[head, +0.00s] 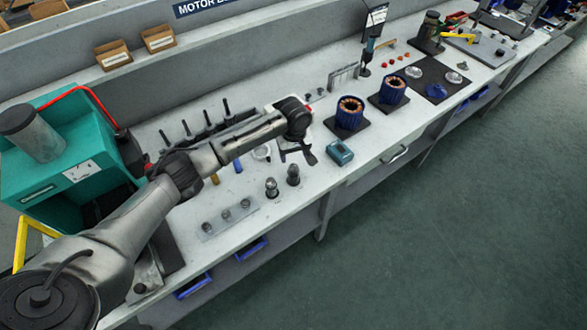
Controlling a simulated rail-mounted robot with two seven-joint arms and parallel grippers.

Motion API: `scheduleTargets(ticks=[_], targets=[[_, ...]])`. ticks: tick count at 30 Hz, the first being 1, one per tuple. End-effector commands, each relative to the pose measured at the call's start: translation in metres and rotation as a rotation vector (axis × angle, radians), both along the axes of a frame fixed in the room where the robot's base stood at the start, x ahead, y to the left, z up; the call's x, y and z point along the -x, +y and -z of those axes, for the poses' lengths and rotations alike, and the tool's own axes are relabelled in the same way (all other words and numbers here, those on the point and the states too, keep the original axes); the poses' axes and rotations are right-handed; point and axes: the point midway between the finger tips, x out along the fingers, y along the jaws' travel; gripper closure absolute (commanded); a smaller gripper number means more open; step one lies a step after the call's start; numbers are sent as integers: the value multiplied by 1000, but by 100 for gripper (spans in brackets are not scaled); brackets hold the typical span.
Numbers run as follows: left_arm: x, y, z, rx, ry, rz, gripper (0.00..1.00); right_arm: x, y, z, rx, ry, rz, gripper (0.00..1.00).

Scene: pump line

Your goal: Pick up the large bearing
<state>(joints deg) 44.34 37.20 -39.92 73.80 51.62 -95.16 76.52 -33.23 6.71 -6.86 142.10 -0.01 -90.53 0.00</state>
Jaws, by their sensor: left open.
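My left arm reaches in from the left over the bench, and its gripper (297,156) hangs above the bench top, open and with nothing between its fingers. A pale, silvery ring-like part (262,153) lies just left of the gripper, partly hidden by my arm; it may be the large bearing, but it is too small to be sure. Several small round metal parts stand on a grey plate (228,219) nearer the front edge; I cannot tell whether they are bearings. My right gripper is not in view.
Two dark metal parts with rounded tops (271,187) stand below the gripper. A teal box (341,152) lies to its right. Blue motor stators with copper windings (350,113) stand beyond on dark pads. A teal machine (75,165) fills the left end.

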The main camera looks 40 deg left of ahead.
Motion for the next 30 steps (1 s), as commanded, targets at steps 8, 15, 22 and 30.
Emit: scheduleTargets(ticks=[8, 15, 22, 30], targets=[[2, 2, 22, -2, 1, 0, 35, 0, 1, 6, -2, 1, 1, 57], [3, 2, 49, -1, -1, 0, 35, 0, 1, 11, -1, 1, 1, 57], [3, 2, 55, -2, -1, 1, 35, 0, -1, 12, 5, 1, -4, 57], [3, 2, 55, -2, -1, 1, 47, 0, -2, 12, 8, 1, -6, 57]])
